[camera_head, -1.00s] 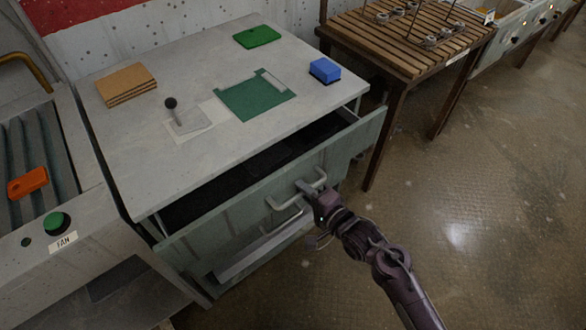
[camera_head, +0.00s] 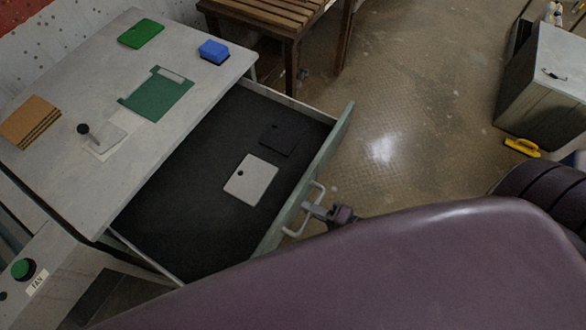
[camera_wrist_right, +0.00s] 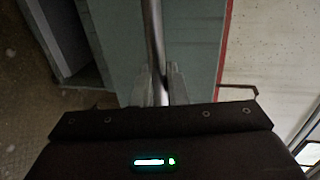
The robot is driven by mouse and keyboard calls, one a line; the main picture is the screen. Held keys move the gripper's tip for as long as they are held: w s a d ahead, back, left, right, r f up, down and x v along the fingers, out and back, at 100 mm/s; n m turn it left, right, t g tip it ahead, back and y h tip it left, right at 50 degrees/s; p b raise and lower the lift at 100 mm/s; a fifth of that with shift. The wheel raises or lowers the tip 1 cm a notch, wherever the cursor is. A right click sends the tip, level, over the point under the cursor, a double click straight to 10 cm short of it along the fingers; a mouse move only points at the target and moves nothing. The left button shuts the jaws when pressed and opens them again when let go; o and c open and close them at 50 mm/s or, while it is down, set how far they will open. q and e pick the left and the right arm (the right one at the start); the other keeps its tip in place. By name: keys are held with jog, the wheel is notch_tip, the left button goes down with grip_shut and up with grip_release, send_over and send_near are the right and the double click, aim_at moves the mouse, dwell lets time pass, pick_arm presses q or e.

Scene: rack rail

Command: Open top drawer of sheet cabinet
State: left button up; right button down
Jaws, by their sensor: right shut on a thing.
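The top drawer (camera_head: 262,218) of the grey sheet cabinet (camera_head: 150,62) stands pulled well out. Its dark interior shows a light grey plate (camera_head: 251,180) and a dark plate (camera_head: 278,139) lying flat. My right gripper (camera_head: 312,210) is at the drawer's front and shut on the curved metal handle (camera_head: 291,232). In the right wrist view the handle bar (camera_wrist_right: 154,45) runs between the fingertips (camera_wrist_right: 160,85), with the drawer front (camera_wrist_right: 190,40) behind it. My left gripper is not in view. My purple arm hides the lower part of the head view.
On the cabinet top are a green sheet (camera_head: 158,94), a green block (camera_head: 141,34), a blue block (camera_head: 213,51), brown boards (camera_head: 30,122) and a black-knobbed tool (camera_head: 103,134). A slatted wooden table (camera_head: 265,14) stands behind.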

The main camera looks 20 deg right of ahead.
jog(key=shift+f+p+v, duration=0.25)
jog(key=shift+p+v, duration=0.05)
jog(key=shift+v, duration=0.9)
jog(key=shift+f+p+v, duration=0.25)
jog(key=shift+v, duration=0.95)
jog(key=shift+s, duration=0.1)
jog(key=c, duration=1.5)
grip_release()
jog(key=shift+c, duration=0.2)
jog(key=b+v, duration=0.1)
jog(key=v, duration=0.6)
jog(key=shift+s+d, duration=0.25)
jog(key=shift+s, duration=0.05)
